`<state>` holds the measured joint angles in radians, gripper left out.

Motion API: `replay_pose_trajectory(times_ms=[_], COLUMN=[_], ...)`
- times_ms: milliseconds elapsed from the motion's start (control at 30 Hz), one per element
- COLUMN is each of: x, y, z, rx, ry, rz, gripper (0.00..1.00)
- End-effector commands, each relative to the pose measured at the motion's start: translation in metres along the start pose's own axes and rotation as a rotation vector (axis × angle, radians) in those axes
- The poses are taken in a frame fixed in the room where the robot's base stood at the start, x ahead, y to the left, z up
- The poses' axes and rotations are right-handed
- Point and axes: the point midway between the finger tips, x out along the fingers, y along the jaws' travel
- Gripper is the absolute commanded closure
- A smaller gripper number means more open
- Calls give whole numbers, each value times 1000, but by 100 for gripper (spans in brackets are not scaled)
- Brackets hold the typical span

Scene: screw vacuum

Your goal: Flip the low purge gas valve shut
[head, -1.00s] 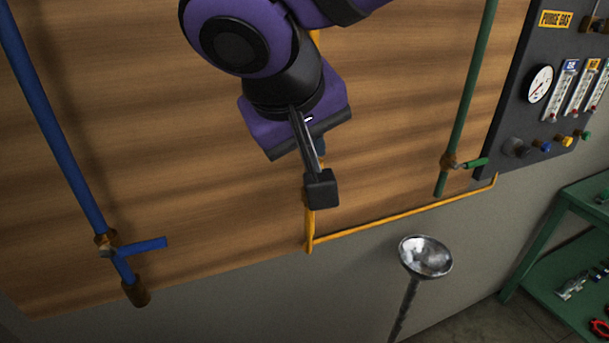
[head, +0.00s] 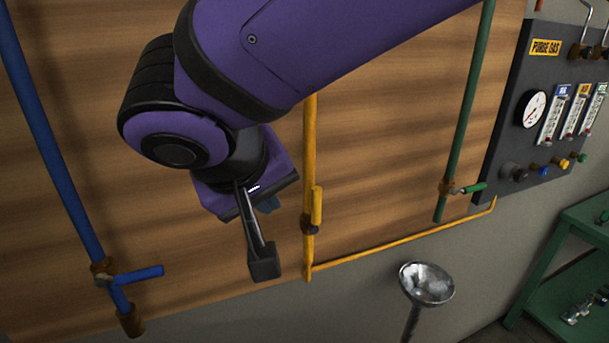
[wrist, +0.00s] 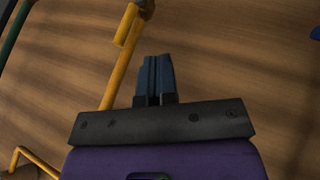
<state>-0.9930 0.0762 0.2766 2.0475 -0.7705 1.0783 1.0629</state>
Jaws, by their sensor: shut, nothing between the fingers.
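The low purge gas valve is on the yellow pipe (head: 309,130). Its yellow handle (head: 316,206) stands upright, in line with the pipe, above a dark brown fitting (head: 309,228). My gripper (head: 268,204) is left of the handle and apart from it. In the wrist view my gripper (wrist: 155,58) is shut and empty. There the yellow handle (wrist: 126,26) is to the left of the fingertips, near the top edge.
A blue pipe with a blue-handled valve (head: 138,275) is at the left. A green-handled valve (head: 470,189) is at the right, beside a dark purge gas panel (head: 505,130). A metal funnel (head: 427,284) stands below. A green shelf (head: 560,250) is at the lower right.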

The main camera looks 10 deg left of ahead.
Motion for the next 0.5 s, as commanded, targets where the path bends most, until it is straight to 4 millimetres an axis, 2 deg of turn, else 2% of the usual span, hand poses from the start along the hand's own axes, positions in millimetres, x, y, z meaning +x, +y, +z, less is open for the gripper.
replay_pose_trajectory(times_ms=[100,367,500], x=[24,72,80], y=[0,0,19], z=[1,1,0], rx=[-1,-1,3], ry=[-4,-4,0], rz=[2,2,1], gripper=[100,100,100])
